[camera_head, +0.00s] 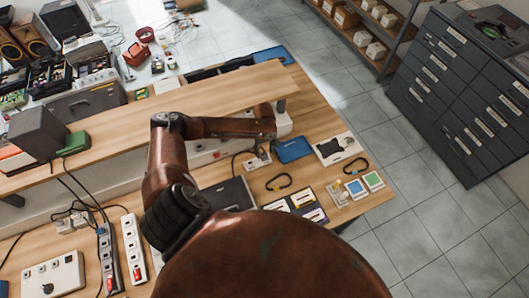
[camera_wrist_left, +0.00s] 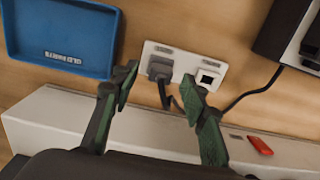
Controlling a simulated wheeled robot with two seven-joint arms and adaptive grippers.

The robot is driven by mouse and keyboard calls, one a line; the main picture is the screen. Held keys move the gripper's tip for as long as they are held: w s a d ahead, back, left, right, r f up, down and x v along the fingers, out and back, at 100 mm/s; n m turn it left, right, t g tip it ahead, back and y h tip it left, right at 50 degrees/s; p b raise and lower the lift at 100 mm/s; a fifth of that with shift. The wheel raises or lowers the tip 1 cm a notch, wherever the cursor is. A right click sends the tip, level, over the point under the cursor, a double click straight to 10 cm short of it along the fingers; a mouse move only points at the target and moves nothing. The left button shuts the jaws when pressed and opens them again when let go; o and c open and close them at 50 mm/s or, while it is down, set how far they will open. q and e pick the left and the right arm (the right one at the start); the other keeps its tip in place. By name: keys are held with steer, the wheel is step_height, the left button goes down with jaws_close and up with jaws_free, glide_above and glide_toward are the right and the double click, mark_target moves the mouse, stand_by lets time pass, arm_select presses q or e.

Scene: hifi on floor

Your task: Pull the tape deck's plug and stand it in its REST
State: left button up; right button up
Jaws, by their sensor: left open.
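A dark plug (camera_wrist_left: 160,68) sits upright in the left socket of a white plate (camera_wrist_left: 183,53) in the left wrist view. The plate's right side holds a white square socket (camera_wrist_left: 208,77) with nothing in it. Two small labels on the plate are too small to read. My left gripper (camera_wrist_left: 159,77) is open, with one green-padded finger on each side of the plug; I cannot tell whether they touch it. In the head view my left gripper (camera_head: 266,142) is over the plate (camera_head: 258,161), partly hidden by my arm. My right gripper is not in view.
A blue tray (camera_head: 294,149) lies beside the plate. A dark box (camera_wrist_left: 288,35) with a black cable is on its other side. A raised shelf (camera_head: 200,98) and a white strip with a red switch (camera_wrist_left: 260,145) run close behind. Power strips (camera_head: 133,250) stand at the left.

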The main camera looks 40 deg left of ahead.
arm_select(q)
step_height(320, 180, up, 16)
steer(key=p, duration=0.6)
steer(key=shift+p, duration=0.3)
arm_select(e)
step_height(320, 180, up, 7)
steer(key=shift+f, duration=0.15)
arm_select(q)
steer(key=shift+a+f, duration=0.1)
steer(key=shift+f, duration=0.05)
steer(key=shift+c, duration=0.6)
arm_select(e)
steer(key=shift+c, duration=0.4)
